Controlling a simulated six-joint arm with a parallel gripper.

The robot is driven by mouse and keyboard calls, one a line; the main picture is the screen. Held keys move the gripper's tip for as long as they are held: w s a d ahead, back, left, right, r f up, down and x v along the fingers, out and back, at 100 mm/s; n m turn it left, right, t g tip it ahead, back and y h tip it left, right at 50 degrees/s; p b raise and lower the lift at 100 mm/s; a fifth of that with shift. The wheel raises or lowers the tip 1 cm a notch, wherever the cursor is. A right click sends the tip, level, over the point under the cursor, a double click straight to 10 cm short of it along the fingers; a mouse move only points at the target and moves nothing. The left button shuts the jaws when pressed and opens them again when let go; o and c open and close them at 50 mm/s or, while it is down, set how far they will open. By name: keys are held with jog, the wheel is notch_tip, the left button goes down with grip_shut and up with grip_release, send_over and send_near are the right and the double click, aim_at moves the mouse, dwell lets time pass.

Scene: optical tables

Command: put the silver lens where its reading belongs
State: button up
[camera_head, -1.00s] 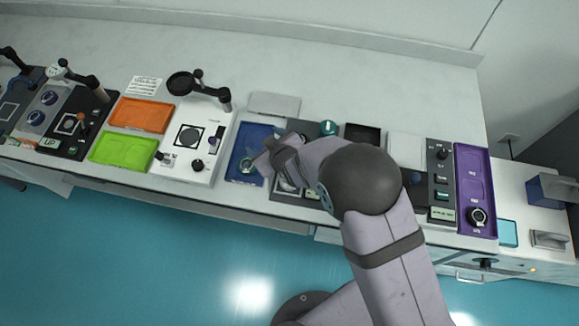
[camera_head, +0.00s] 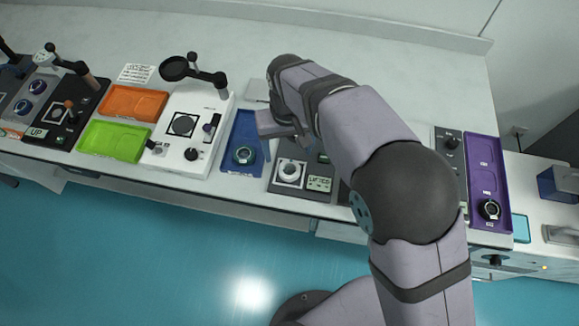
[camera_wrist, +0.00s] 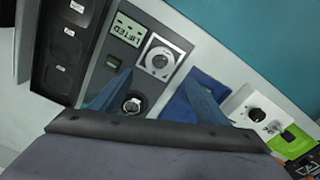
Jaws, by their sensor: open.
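A pale silver ring (camera_head: 290,172), which looks like the silver lens, sits on the square plate of a dark grey instrument; it also shows in the wrist view (camera_wrist: 160,58). Beside it is a small readout (camera_head: 319,183) that seems to say LIFTED, as it does in the wrist view (camera_wrist: 127,30). My gripper (camera_wrist: 158,72) is open, with nothing between its fingertips, above the instrument and the edge of the blue tray (camera_wrist: 181,105). A dark round part with a pale rim (camera_wrist: 132,104) shows beyond the fingers; I cannot tell whether it is a knob.
The blue tray (camera_head: 232,134) holds a teal-rimmed ring (camera_head: 244,155). Left are a white instrument (camera_head: 213,140) with a raised magnifier (camera_head: 174,68), a green tray (camera_head: 113,141) and an orange tray (camera_head: 134,102). A purple tray (camera_head: 485,165) holds a dark ring (camera_head: 489,209).

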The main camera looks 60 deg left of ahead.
aim_at(290, 169)
jog(key=shift+d, duration=0.15)
jog(key=shift+f+p, duration=0.4)
jog(key=shift+f, duration=0.6)
jog(key=shift+s+d+f+p, duration=0.1)
jog(key=shift+d+f+p, duration=0.1)
jog(key=shift+f+p, duration=1)
jog(key=shift+f, duration=1.45)
jog(key=c, duration=1.3)
jog(key=shift+r, duration=0.15)
notch_tip(290, 169, up, 10)
jog(key=b, duration=0.2)
jog(key=shift+b, duration=0.4)
